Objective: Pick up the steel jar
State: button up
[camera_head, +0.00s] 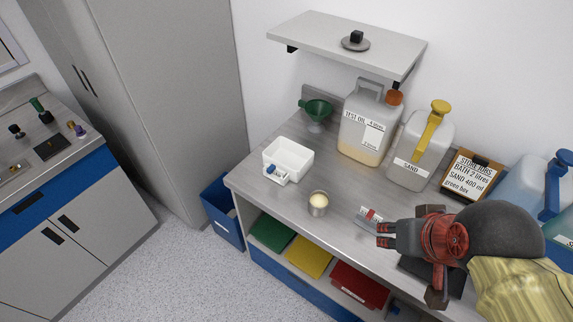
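A small steel jar (318,206) stands upright near the front edge of the steel bench (254,187). A pale cream-coloured top or filling shows at its mouth. My gripper (383,235) is to the right of the jar and apart from it, its red-tipped fingers pointing left towards it. Nothing shows held in the fingers, but they are too small to tell whether they are open or shut.
A white tray (302,155) is left of the jar. A green funnel (316,110), an oil jug (362,135), a sand jug (420,150) and a sign (471,177) stand behind. A grey shelf (325,35) overhangs. A small labelled item (366,215) lies by my gripper.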

aim_at(319, 202)
jog(key=k+j, duration=0.1)
jog(key=j, duration=0.25)
jog(key=k+j, duration=0.15)
jog(key=j, duration=0.25)
jog(key=k+j, duration=0.1)
jog(key=j, duration=0.25)
jog(key=k+j+u, duration=0.1)
jog(key=j, duration=0.3)
